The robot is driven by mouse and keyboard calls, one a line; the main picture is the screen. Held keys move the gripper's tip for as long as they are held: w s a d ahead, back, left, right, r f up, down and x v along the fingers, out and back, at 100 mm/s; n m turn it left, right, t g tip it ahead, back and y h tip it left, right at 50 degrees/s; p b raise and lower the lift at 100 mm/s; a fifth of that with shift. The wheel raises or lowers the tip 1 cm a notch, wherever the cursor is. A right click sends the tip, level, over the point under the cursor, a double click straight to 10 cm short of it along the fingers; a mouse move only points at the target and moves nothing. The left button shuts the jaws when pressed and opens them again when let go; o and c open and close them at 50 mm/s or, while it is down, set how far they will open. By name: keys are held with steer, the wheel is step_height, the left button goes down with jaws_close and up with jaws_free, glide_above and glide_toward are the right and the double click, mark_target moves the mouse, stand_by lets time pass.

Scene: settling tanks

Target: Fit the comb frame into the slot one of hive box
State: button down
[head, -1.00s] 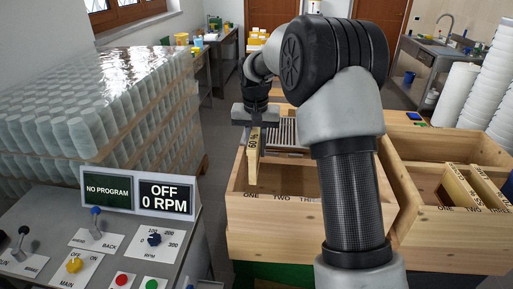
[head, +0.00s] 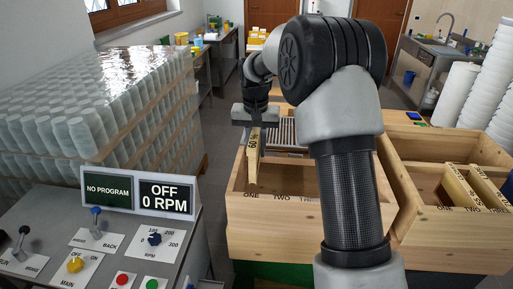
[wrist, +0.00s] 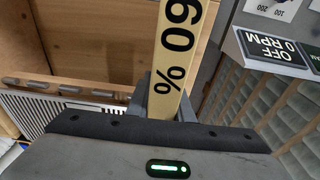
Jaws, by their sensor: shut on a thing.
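The comb frame (head: 254,150) is a pale wooden piece marked "60 %", held upright. My gripper (head: 256,122) is shut on its upper part. In the wrist view the frame's top bar (wrist: 180,45) runs away from my gripper (wrist: 165,100). The hive box (head: 290,222) is a wooden box with labels ONE, TWO and a partly hidden third along its front wall. The frame hangs at the box's left side, above or near the ONE label (head: 250,195). I cannot tell how deep its lower end is. My arm hides the right part of the box.
A second wooden box (head: 445,240) with frames and slot labels stands to the right. A control panel (head: 140,200) reading OFF, 0 RPM is at the left front. Stacked jars (head: 90,105) stand behind it. A slatted grid (head: 283,132) lies at the box's far side.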

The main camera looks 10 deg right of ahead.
steer(key=shift+f+b, duration=4.65)
steer(key=shift+f, duration=3.05)
steer(key=c, duration=1.5)
jaws_free()
